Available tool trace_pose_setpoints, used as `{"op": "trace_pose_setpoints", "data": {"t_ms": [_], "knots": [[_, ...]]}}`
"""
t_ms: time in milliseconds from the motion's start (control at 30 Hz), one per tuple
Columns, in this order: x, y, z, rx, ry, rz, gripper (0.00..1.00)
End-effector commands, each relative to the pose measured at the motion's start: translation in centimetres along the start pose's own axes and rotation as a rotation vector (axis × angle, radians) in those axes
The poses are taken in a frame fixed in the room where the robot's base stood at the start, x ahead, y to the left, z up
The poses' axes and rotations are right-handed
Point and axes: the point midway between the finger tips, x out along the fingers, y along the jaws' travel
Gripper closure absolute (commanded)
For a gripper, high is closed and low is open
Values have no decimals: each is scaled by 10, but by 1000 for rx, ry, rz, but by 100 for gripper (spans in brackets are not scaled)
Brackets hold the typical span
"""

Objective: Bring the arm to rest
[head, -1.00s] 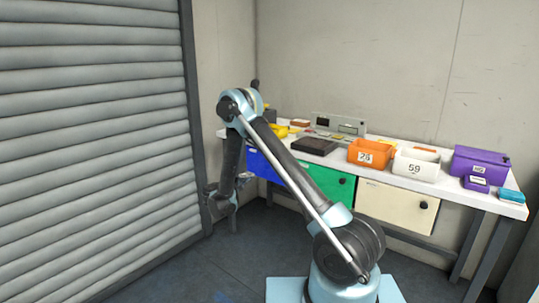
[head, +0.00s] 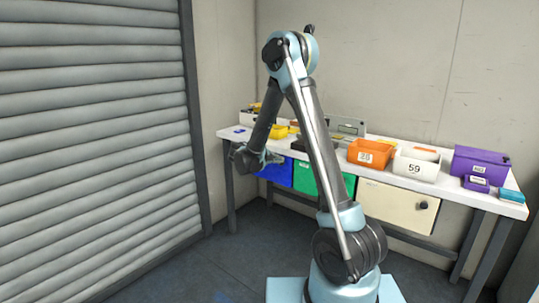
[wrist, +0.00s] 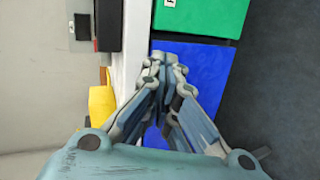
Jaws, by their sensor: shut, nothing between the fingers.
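My gripper (head: 272,158) hangs in front of the workbench's left part in the head view, near the blue drawer front. In the wrist view its fingers (wrist: 170,62) meet at the tips and hold nothing. The blue drawer (wrist: 205,75) lies beyond the fingertips, with the green drawer (wrist: 205,15) past it. My arm stands raised and bent at the elbow, with the forearm pointing down to the left. The gripper appears apart from the bench, though the exact gap is hard to tell.
The white bench (head: 375,173) carries an orange bin (head: 368,152), a white bin (head: 416,163), a purple bin (head: 482,162) and smaller items. Cream drawer (head: 395,206) sits below. A grey shutter (head: 95,140) stands left. Floor (head: 225,265) between shutter and my base is clear.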

Motion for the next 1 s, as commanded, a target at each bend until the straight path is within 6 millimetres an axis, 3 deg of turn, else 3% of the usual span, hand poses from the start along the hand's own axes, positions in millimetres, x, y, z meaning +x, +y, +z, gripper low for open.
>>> {"op": "trace_pose_setpoints", "data": {"t_ms": [200,500,1000], "knots": [[3,32,52,42,-50,-110,100],[-4,58,127,109,-109,-260,100],[-40,67,252,244,-195,-506,100]]}}
